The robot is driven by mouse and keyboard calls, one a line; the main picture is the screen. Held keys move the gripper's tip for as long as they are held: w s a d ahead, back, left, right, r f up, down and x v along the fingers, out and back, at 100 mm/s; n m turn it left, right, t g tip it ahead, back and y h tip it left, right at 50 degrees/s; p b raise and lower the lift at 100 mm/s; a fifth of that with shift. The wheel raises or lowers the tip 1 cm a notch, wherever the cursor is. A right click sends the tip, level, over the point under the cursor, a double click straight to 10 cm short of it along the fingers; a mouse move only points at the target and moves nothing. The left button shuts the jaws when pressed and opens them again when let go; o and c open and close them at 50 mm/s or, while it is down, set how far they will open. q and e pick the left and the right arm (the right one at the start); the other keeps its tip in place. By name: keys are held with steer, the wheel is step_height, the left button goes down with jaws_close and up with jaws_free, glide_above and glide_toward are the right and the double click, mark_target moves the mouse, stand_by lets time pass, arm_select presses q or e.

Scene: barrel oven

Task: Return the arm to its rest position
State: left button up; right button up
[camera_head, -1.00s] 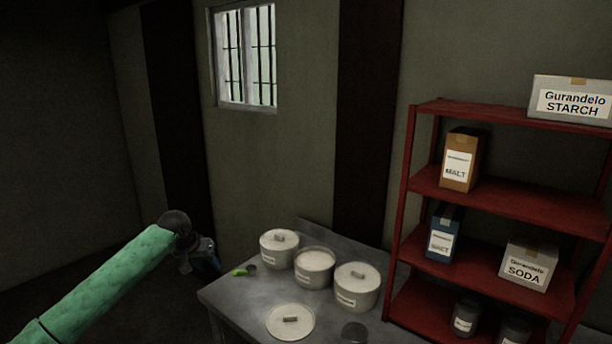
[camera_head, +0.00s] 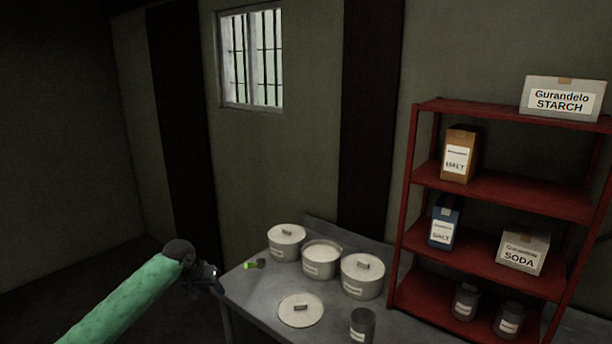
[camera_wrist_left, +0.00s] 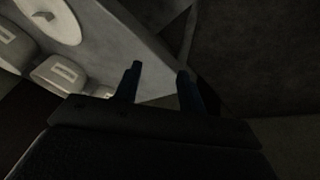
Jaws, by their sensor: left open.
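My left arm, in a green sleeve, comes in from the lower left of the head view. Its left gripper (camera_head: 215,285) hangs at the left edge of the grey table (camera_head: 262,298), apart from the pots. In the left wrist view the two dark fingers of the left gripper (camera_wrist_left: 160,88) stand apart with nothing between them. The table edge and some pots show beyond them. My right gripper is not in view.
Three pale pots (camera_head: 286,243) stand along the table's back, the middle one uncovered. A loose lid (camera_head: 300,310), a dark jar (camera_head: 362,326) and a small green-ended object (camera_head: 250,265) are also on it. A red shelf (camera_head: 500,190) with boxes and jars stands right.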

arm_select(q)
steer(key=s+d+f, duration=0.2)
steer(key=s+f, duration=0.4)
steer(key=f, duration=0.6)
steer(key=s+d+f, duration=0.3)
steer(key=s+f, duration=0.4)
steer(key=f, duration=0.5)
steer(key=s+d+f, duration=0.2)
steer(key=s+f, duration=0.4)
steer(key=f, duration=0.5)
steer(key=s+d+f+g, duration=0.1)
steer(key=s+f, duration=0.6)
steer(key=s, duration=0.6)
steer(key=s+d+f+g+y, duration=0.1)
steer(key=s+f, duration=0.7)
steer(key=s, duration=0.4)
steer(key=s+d+f+m+y, duration=0.1)
steer(key=s+f, duration=0.6)
steer(key=s, duration=0.6)
steer(key=shift+s+d+f+g, duration=0.25)
steer(key=shift+s+f+g, duration=0.1)
steer(key=shift+g, duration=0.05)
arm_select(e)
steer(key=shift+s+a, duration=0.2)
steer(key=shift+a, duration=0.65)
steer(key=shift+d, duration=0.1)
